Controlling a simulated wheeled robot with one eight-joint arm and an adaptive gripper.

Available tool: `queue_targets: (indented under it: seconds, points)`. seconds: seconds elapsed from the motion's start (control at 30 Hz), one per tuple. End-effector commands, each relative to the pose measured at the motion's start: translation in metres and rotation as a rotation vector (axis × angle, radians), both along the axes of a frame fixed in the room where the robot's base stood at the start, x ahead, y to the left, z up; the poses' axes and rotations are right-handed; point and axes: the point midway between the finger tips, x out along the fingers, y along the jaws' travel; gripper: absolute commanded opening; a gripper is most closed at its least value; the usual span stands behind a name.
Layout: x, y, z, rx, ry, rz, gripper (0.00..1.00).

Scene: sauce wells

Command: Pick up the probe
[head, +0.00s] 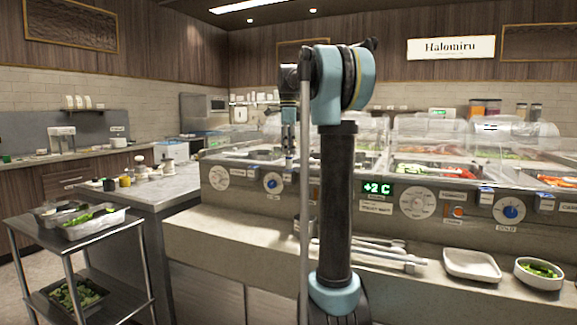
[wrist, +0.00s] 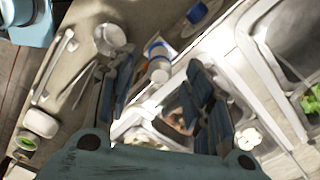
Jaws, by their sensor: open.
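My gripper (wrist: 161,62) is open in the wrist view, with its dark blue-grey fingers spread to either side above the well counter. I see nothing held between them. A small white round thing with a blue band (wrist: 158,68) shows in the gap between the fingers, below them. I cannot tell whether it is the probe or part of the counter's controls. No other thing is clearly a probe. In the head view my arm stands in front of the counter's middle and hides part of it. The fingers are too small there to read.
The sauce-well counter has clear guards, dials and a green display (head: 377,188). On its front ledge lie metal tongs (head: 385,256), a white dish (head: 471,265) and a bowl of greens (head: 539,273). A metal cart (head: 85,231) with trays stands at left.

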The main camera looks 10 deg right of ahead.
Motion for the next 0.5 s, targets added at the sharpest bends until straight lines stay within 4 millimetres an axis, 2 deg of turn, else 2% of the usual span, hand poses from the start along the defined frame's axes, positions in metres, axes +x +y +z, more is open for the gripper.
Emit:
queue_targets:
  seconds: [0.3, 0.5]
  points:
    - [0.002, -0.005, -0.039, 0.0, 0.0, -0.001, 0.47]
    - [0.001, -0.005, -0.05, 0.0, 0.0, 0.0, 0.47]
